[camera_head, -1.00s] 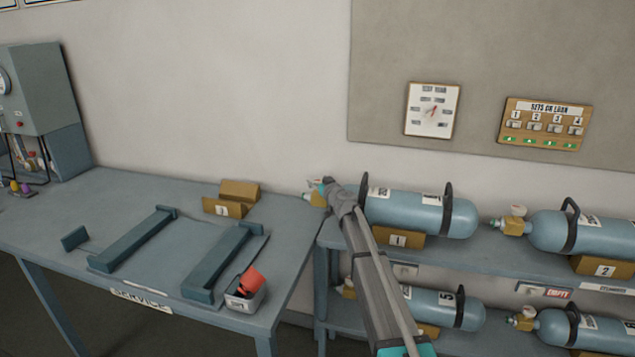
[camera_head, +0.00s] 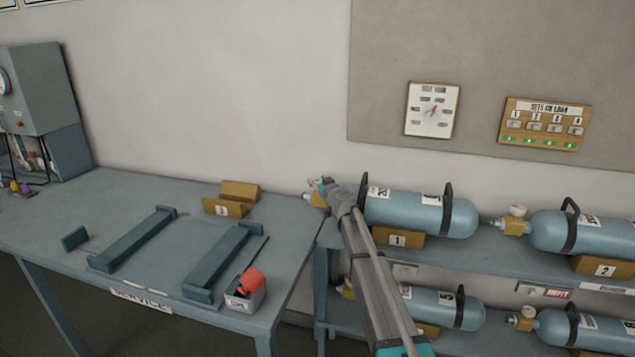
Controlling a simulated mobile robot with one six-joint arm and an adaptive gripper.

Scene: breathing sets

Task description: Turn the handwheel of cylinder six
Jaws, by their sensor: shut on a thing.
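A blue-grey cylinder (camera_head: 408,212) lies on its side at the left end of the upper shelf, in the wooden cradle marked 1 (camera_head: 398,239). Its own labels are too small to read surely, so I cannot tell whether it is cylinder six. Its brass valve (camera_head: 318,201) points left. My gripper (camera_head: 315,185) is at this valve end and is shut on its handwheel, which the fingers mostly hide. My arm covers part of the cylinder's left end.
Another cylinder (camera_head: 585,232) lies in cradle 2 (camera_head: 604,268) to the right. Two more cylinders (camera_head: 445,308) (camera_head: 590,330) lie on the lower shelf. The service bench (camera_head: 60,225) at left holds an empty cradle and a small bin (camera_head: 246,297) with a red item.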

